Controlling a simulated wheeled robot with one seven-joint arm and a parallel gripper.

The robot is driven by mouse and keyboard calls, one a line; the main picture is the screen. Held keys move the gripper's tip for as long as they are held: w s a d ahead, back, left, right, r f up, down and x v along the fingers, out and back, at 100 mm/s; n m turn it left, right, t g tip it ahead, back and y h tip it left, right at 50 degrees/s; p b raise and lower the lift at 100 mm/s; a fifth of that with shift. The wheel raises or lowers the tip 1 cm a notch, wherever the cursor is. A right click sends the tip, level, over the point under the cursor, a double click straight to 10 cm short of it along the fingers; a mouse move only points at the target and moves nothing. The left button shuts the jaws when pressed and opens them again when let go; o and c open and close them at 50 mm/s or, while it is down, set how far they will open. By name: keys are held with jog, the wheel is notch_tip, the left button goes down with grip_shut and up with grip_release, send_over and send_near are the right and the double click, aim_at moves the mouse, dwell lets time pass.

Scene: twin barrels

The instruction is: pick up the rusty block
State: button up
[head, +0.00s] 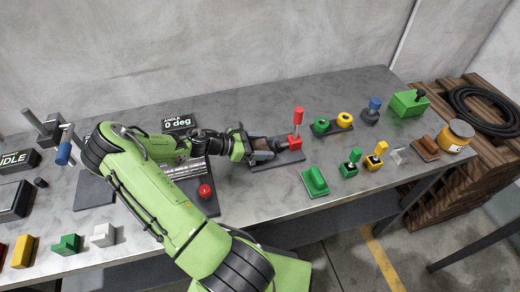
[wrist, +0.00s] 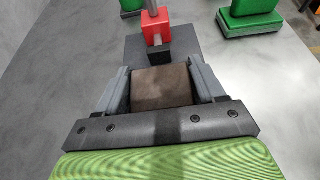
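A brown, rusty-looking block (wrist: 162,87) sits between the two fingers of my gripper (wrist: 161,78) in the wrist view. The fingers flank its left and right sides very closely; whether they press on it is unclear. In the head view my gripper (head: 270,147) is low over a dark base plate (head: 282,161), beside the red block with a red lever (head: 296,141). The held-or-flanked block is mostly hidden there by the fingers. Whether it rests on the plate or is lifted cannot be told.
A green block (head: 315,181) lies right of my gripper. A red ball knob (head: 205,191) is at left. Bare table shows behind the gripper.

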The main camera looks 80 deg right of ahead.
jog(key=c, duration=0.9)
